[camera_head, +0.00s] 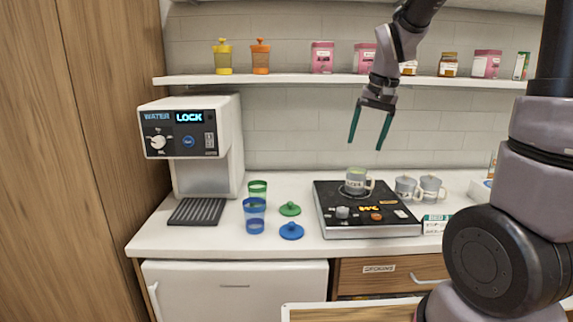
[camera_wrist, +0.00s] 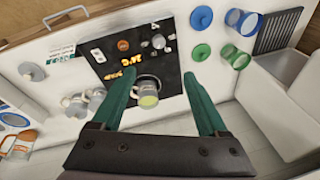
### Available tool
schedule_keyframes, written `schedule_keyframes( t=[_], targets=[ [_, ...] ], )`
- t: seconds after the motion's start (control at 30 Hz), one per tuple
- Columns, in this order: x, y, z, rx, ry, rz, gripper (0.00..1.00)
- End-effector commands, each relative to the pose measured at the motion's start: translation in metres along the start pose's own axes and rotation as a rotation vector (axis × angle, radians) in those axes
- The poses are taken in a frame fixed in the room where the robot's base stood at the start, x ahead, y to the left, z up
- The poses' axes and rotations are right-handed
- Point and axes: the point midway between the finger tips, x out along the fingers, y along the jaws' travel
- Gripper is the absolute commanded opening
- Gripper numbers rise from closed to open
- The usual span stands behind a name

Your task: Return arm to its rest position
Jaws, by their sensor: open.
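My gripper (camera_head: 370,128) hangs in the air in front of the back wall, above the counter and below the shelf. Its two green fingers are spread apart and nothing is between them. In the wrist view the open fingers (camera_wrist: 164,100) point down over the counter. A mug (camera_head: 357,181) with a greenish inside stands on the black hot plate (camera_head: 330,205), below my gripper and apart from it. The mug also shows in the wrist view (camera_wrist: 147,92), seen between the fingers from above.
A water dispenser (camera_head: 190,148) stands at the left. Two grey mugs (camera_head: 418,189) stand right of the hot plate. A shelf (camera_head: 290,80) with several jars runs close behind my arm.

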Motion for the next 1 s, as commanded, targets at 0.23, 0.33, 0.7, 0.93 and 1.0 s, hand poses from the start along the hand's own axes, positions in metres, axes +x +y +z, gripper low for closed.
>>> schedule_keyframes(
  t=[0.23, 0.33, 0.7, 0.93, 1.0],
  targets=[
    [-0.085, 0.027, 0.05, 0.022, 0.161, -0.108, 0.77],
    [-0.108, 0.036, 0.073, 0.024, 0.225, -0.139, 0.77],
    [-0.138, 0.054, 0.121, 0.025, 0.355, -0.185, 0.77],
    [-0.138, 0.055, 0.122, 0.024, 0.357, -0.185, 0.77],
    [-0.138, 0.055, 0.122, 0.024, 0.357, -0.185, 0.77]
  ],
)
